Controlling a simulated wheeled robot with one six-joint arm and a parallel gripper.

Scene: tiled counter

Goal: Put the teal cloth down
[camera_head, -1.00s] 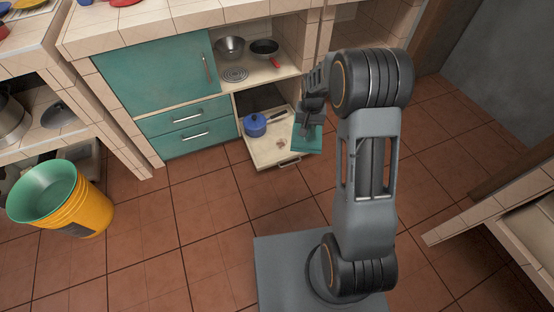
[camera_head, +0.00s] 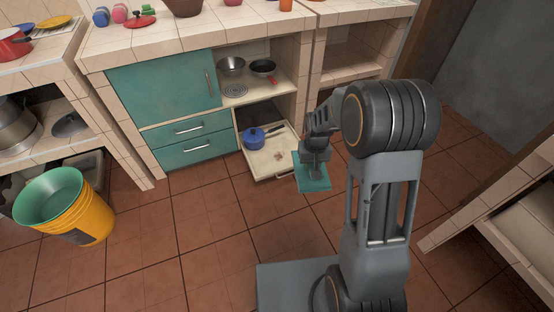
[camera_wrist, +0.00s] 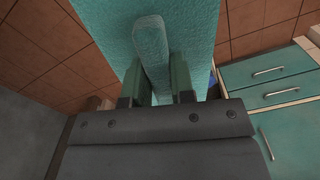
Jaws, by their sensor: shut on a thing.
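The teal cloth (camera_head: 314,184) shows below my gripper (camera_head: 314,171) in the head view, in front of and to the right of the open drawer. My gripper is shut on that part. I cannot tell how high the cloth is above the floor.
The pulled-out drawer (camera_head: 267,164) holds a blue pot (camera_head: 254,137) and a small brown item. Teal cabinet fronts (camera_head: 165,80) stand to its left. A yellow bucket (camera_head: 88,217) with a green inside stands at the left. The tiled floor (camera_head: 215,230) in the middle is clear.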

